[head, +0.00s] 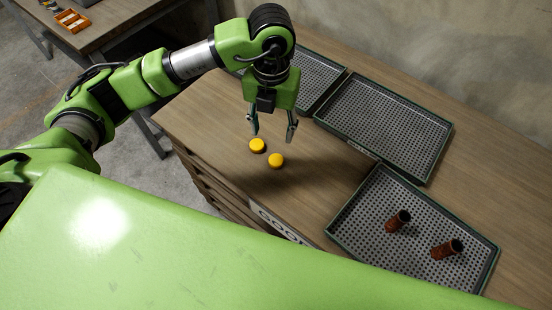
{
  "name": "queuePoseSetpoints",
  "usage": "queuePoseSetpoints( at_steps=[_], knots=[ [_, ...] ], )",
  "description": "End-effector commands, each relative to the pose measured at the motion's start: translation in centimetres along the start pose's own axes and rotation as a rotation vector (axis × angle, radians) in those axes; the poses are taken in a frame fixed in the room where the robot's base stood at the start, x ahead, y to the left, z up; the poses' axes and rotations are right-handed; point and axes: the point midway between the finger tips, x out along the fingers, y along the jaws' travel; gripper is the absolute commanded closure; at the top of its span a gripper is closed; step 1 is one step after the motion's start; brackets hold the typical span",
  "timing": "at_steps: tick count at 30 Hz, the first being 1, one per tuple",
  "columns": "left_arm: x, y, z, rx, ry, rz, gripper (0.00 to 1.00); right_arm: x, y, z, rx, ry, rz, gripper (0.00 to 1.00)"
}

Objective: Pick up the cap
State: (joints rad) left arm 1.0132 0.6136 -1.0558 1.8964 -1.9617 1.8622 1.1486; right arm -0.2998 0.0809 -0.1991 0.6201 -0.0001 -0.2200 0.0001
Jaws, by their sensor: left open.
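Two round yellow caps lie on the wooden table top. The left cap (257,146) sits nearer the left fingertip of my gripper, and the right cap (276,161) lies a little to its right and closer to the front edge. My left gripper (273,138) points down over the caps with its fingers spread apart and nothing between them. The fingers look to be just above or beside the caps; the exact height I cannot tell. My right gripper does not show.
A perforated tray (345,232) at the right front holds two brown cylinders (397,221) (447,250). Empty trays (384,127) (316,79) stand farther back near the wall. The wooden table (200,117) is clear around the caps. Another table with an orange box (72,21) stands at the far left.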

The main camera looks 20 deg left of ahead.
Motion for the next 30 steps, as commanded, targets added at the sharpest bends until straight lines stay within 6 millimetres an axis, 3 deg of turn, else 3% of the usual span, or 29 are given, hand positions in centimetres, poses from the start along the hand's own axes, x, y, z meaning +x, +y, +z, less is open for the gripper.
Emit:
queuePoseSetpoints(
  at_steps=[9,17,25,30],
  knots=[
    [6.1,-0.2,-0.2,0.002,0.006,-0.003,0.52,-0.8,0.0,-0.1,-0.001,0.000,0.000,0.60],
    [8.1,-0.3,-0.2,0.003,0.005,-0.005,0.52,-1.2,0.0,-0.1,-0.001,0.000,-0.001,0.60],
    [11.9,-0.9,-0.1,0.002,0.006,-0.004,0.52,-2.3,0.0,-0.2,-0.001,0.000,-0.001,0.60],
    [12.8,-1.0,0.0,0.005,0.003,-0.006,0.52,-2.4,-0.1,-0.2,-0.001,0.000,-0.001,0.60]
  ],
)
